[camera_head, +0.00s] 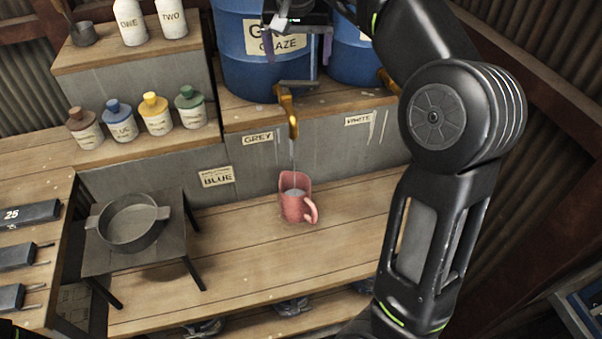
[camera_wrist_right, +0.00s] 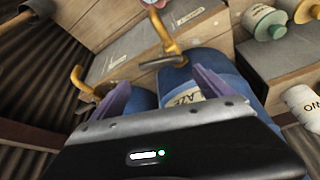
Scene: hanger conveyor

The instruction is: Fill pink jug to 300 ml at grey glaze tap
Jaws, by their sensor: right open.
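The pink jug (camera_head: 296,205) stands upright on the wooden bench below the grey glaze tap (camera_head: 288,108), handle to the right. A thin pale stream runs from the spout into it, and greyish liquid shows inside; I cannot read the level. The tap's grey lever (camera_head: 298,84) points right; it also shows in the right wrist view (camera_wrist_right: 163,62). My right gripper (camera_head: 298,36) is open and empty above the lever, in front of the blue glaze barrel (camera_head: 238,70). Its purple fingers (camera_wrist_right: 160,90) are spread apart, clear of the lever.
A second tap (camera_head: 388,82) with a WHITE label is to the right. Several glaze bottles (camera_head: 157,114) line the left shelf. A dark pan (camera_head: 130,222) sits on a small stand at left. The bench around the jug is clear.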

